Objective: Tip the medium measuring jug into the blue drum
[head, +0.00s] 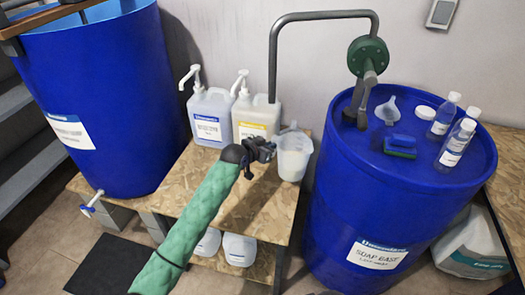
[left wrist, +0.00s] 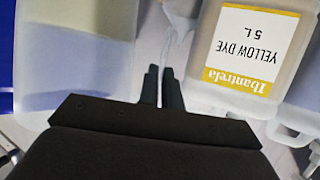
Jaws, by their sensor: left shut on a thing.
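A translucent measuring jug (head: 293,160) is upright near the wooden bench, left of the right drum; it also shows at the left of the left wrist view (left wrist: 75,60). My left gripper (head: 268,150) is shut on its handle, with its fingers close together in the left wrist view (left wrist: 162,78). Two blue drums show: a large open one (head: 115,110) at left with a tap, and a closed one (head: 360,215) at right labelled soap base. My right gripper is not in view.
Two pump bottles (head: 210,115) stand behind the gripper, one labelled yellow dye (left wrist: 255,45). The right drum's lid carries a green pump (head: 368,58) with a bent pipe, a funnel (head: 387,110), a sponge (head: 400,146) and small bottles (head: 455,145). A wooden bar (head: 45,17) crosses the left drum's rim.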

